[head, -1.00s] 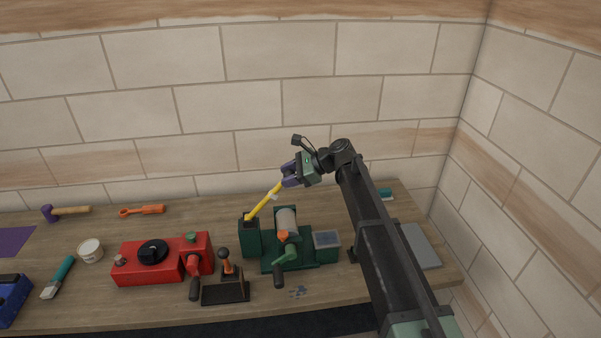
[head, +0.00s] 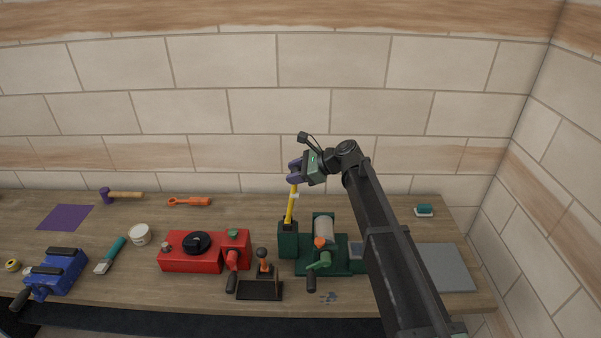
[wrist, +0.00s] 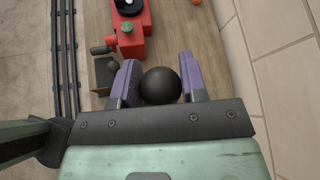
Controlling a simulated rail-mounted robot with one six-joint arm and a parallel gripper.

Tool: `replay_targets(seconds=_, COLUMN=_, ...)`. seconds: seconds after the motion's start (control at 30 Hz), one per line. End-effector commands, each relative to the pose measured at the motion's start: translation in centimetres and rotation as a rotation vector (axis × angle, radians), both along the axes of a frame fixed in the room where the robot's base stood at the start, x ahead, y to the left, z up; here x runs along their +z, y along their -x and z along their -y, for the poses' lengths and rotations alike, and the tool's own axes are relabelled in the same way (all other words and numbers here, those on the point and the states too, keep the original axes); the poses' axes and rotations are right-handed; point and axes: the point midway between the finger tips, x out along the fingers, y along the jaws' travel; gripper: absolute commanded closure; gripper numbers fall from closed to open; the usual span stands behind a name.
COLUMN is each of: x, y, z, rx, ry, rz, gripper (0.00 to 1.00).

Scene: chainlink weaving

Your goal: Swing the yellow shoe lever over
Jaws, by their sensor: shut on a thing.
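The yellow shoe lever (head: 291,206) rises from a dark green box (head: 288,240) on the bench and stands nearly upright, leaning slightly right at its top. My gripper (head: 294,172) is at the lever's top end, its purple fingers shut on it. In the wrist view a round black knob (wrist: 161,86) sits between the two purple fingers (wrist: 156,88). The yellow shaft is hidden in the wrist view.
A green machine with a pale drum (head: 324,229) and crank stands right of the box. A red unit (head: 190,262) and a small black stand with an orange-and-black lever (head: 264,263) are to the left. The tiled wall is close behind.

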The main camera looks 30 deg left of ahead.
Motion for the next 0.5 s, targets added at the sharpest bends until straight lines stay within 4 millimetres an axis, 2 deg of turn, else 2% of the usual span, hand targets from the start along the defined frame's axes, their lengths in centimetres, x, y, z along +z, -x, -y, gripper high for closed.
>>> replay_targets(seconds=0.33, x=-0.09, y=0.25, z=-0.1, rx=0.005, ry=0.002, rz=-0.001, gripper=1.0)
replay_targets(seconds=0.37, x=-0.09, y=0.25, z=-0.09, rx=0.005, ry=0.002, rz=-0.001, gripper=0.58)
replay_targets(seconds=0.5, x=-0.08, y=0.19, z=-0.06, rx=0.003, ry=0.002, rz=-0.002, gripper=0.36)
